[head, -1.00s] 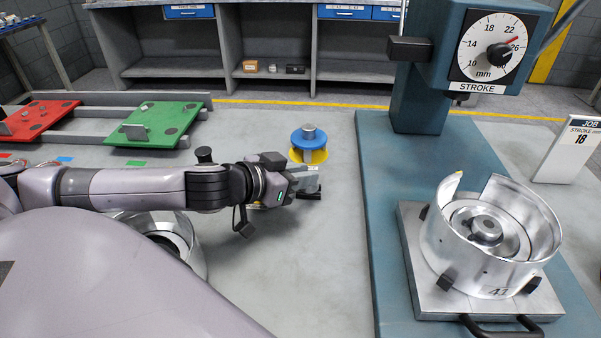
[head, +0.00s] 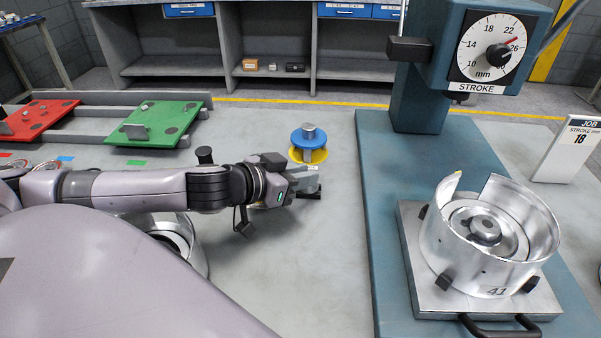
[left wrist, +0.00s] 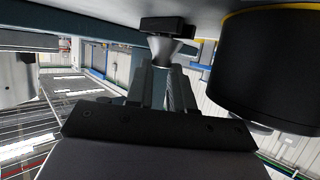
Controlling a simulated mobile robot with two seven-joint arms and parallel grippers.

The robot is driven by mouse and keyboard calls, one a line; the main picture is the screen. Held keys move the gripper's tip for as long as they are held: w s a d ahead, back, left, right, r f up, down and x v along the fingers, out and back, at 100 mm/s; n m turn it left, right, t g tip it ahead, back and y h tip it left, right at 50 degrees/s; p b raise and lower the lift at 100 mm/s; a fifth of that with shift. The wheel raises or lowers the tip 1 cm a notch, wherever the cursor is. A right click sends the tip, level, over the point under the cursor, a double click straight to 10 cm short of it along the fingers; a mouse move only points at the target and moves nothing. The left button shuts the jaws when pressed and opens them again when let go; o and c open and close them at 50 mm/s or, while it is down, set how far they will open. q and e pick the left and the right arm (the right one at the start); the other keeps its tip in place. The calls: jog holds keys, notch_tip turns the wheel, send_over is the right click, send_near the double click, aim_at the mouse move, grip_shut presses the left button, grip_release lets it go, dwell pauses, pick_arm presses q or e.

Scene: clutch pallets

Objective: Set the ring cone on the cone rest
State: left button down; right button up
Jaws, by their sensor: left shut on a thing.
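My left gripper (head: 308,184) reaches in from the left over the grey table. In the left wrist view its fingers (left wrist: 166,82) are shut on a small silver flared piece, which looks like the ring cone (left wrist: 168,50). The cone's wide end meets or nearly meets a black block (left wrist: 168,26), which looks like the cone rest. In the head view the black block (head: 310,193) shows just below the fingertips, and the fingers hide most of the cone. Whether the cone bears on the block cannot be told. My right gripper is not in view.
A blue and yellow spool-like stand (head: 308,150) is close behind the gripper. To the right are the teal press base (head: 385,240) and a silver drum (head: 490,255) on a plate. Green (head: 155,128) and red (head: 38,118) pallets lie at the left. Table between gripper and press is clear.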

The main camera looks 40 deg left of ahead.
pick_arm(q)
jog(key=shift+f, duration=0.2)
jog(key=c, duration=0.9)
grip_release()
jog(key=shift+s, duration=0.1)
jog(key=shift+f, duration=0.1)
notch_tip(320, 180, up, 9)
jog(key=p, duration=0.8)
